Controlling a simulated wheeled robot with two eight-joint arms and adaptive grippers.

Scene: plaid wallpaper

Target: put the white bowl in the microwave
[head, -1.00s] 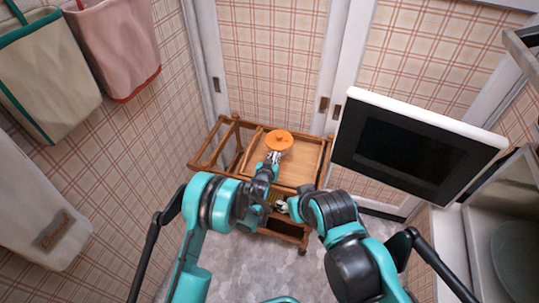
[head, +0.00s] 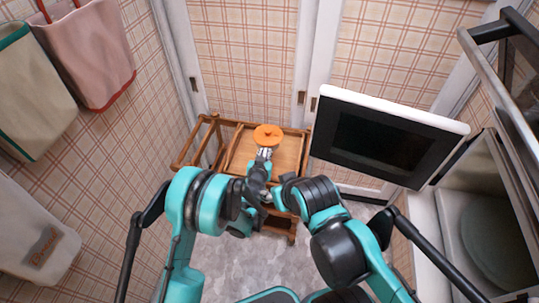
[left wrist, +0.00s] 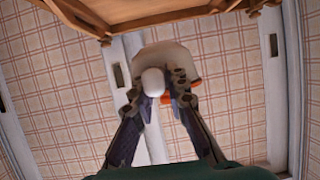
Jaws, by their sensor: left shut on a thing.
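My left gripper (head: 265,153) is shut on the white bowl, which shows in the left wrist view (left wrist: 168,55) with a white knob-like part between the fingertips (left wrist: 165,88). An orange round top (head: 268,134) covers it in the head view. It appears over the wooden cart's far side; I cannot tell its exact height. The microwave (head: 450,215) is at the right. Its white-framed door (head: 392,136) stands open, and a round plate (head: 495,238) shows inside. My right gripper (head: 266,196) is near the cart's front, mostly hidden; its jaws cannot be made out.
The wooden cart (head: 190,160) stands against the panelled wall. The open microwave door juts out between the cart and the cavity. Cloth bags (head: 95,60) hang on the left wall. Grey floor (head: 210,255) shows clear in front of the cart.

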